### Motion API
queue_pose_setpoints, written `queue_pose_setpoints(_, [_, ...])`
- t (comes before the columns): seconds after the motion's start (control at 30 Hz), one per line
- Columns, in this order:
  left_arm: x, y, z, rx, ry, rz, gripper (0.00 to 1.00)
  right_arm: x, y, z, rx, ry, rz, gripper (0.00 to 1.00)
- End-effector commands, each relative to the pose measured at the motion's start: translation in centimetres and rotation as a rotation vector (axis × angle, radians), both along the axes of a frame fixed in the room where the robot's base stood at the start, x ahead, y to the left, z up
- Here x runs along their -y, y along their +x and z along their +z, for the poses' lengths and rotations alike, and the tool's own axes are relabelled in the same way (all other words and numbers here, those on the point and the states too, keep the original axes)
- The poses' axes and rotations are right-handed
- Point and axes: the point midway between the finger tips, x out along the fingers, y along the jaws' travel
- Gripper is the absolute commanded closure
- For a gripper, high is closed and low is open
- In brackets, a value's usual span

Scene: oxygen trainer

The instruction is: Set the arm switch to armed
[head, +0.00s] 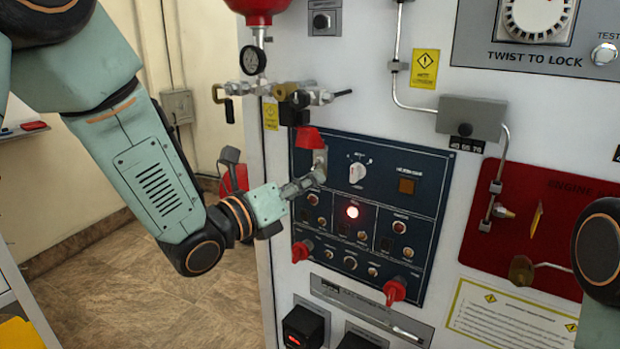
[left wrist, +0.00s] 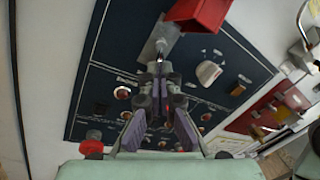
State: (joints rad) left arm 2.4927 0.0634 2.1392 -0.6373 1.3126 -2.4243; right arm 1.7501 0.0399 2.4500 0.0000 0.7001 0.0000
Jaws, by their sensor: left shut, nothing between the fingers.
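A red switch guard (head: 310,138) stands raised at the upper left of the dark blue panel (head: 330,228). It also shows in the left wrist view (left wrist: 198,14). Below it is a light metal switch plate (head: 320,158), also in the left wrist view (left wrist: 158,42). My left gripper (head: 319,176) is shut and empty, with its tips at the lower end of this plate. In the left wrist view the fingertips (left wrist: 160,72) overlap the switch area, so the toggle and its position are hidden. I cannot tell whether the tips touch it. My right gripper is out of view.
A white rotary knob (head: 357,173) and a brown square (head: 406,186) sit right of the switch. A lit red lamp (head: 352,212) and several small knobs lie below. Red knobs (head: 395,290) stick out along the bottom.

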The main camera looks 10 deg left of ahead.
Motion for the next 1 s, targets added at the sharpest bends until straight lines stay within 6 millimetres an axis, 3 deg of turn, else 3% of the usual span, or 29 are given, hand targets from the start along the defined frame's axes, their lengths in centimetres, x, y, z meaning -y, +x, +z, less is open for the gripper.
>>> queue_pose_setpoints(1.0, [-0.2, -0.4, 1.3, -0.219, 0.089, 0.000, 1.00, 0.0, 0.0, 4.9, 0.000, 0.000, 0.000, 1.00])
